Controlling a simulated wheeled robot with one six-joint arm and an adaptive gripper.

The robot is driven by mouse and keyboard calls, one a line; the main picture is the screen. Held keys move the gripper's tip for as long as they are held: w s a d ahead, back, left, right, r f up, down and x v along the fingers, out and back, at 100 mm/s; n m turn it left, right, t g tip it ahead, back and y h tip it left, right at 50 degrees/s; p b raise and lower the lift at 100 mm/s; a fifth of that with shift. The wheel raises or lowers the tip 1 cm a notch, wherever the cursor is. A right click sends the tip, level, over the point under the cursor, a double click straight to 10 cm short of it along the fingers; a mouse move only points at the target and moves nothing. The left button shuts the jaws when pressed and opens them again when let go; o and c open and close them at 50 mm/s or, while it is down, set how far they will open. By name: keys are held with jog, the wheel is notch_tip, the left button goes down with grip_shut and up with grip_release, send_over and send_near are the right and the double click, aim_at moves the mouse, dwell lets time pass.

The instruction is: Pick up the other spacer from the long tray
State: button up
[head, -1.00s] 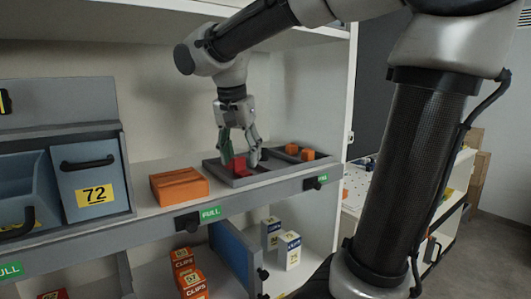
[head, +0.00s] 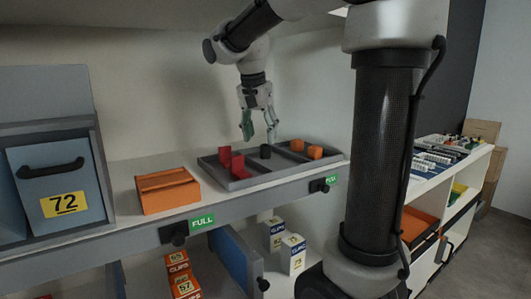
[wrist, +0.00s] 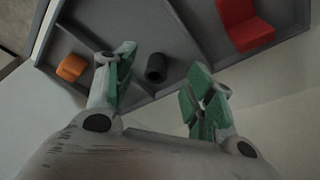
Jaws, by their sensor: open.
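The long tray (head: 285,173) is dark grey with dividers and lies on the shelf. A short black cylinder (head: 265,151), which looks like the spacer, is in its middle part. It also shows in the wrist view (wrist: 156,68), between my fingers as seen from there. My gripper (head: 259,132) is open and empty above the tray, its green-padded fingers apart and clear of the cylinder. Red angled pieces (head: 238,166) lie in the left compartment. Orange blocks (head: 315,152) lie in the right part, and one shows in the wrist view (wrist: 71,67).
An orange box (head: 167,190) stands on the shelf left of the tray, and a blue bin marked 72 (head: 53,180) is farther left. The shelf edge with green FULL labels (head: 202,221) runs in front. Cartons (head: 292,253) stand on the level below.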

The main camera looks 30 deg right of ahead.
aim_at(265, 146)
jog(key=shift+w+d, duration=0.4)
jog(key=shift+d, duration=0.15)
jog(key=x, duration=0.5)
jog(key=shift+w+d, duration=0.25)
jog(key=shift+d, duration=0.15)
jog(key=c, duration=0.9)
